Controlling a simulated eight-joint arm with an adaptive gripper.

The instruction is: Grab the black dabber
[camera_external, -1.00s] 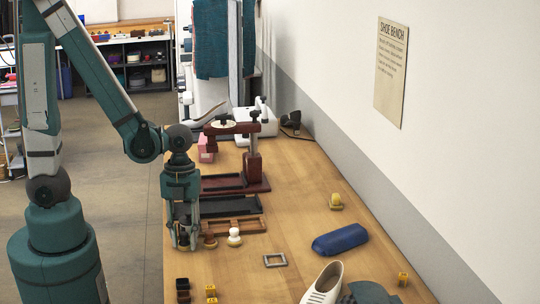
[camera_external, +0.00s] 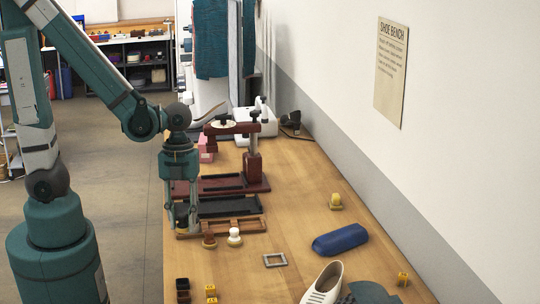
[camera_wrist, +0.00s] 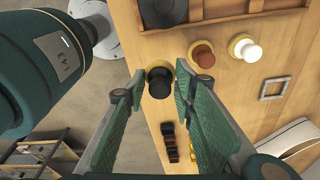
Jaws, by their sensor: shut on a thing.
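The black dabber (camera_wrist: 160,86), with a dark handle and a yellowish round base, is between the fingers of my gripper (camera_wrist: 159,88) in the wrist view. My gripper is shut on it. In the external view my gripper (camera_external: 182,224) is at the bench's left edge, beside the wooden tray, and the dark top of the dabber (camera_external: 182,220) shows between the fingers. A brown dabber (camera_external: 209,240) and a white dabber (camera_external: 234,237) stand to the right of it. They also show in the wrist view, brown (camera_wrist: 202,54) and white (camera_wrist: 246,48).
A wooden rack (camera_external: 252,227) and dark trays lie behind the dabbers. Bare bench lies between the dabbers and blocks.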

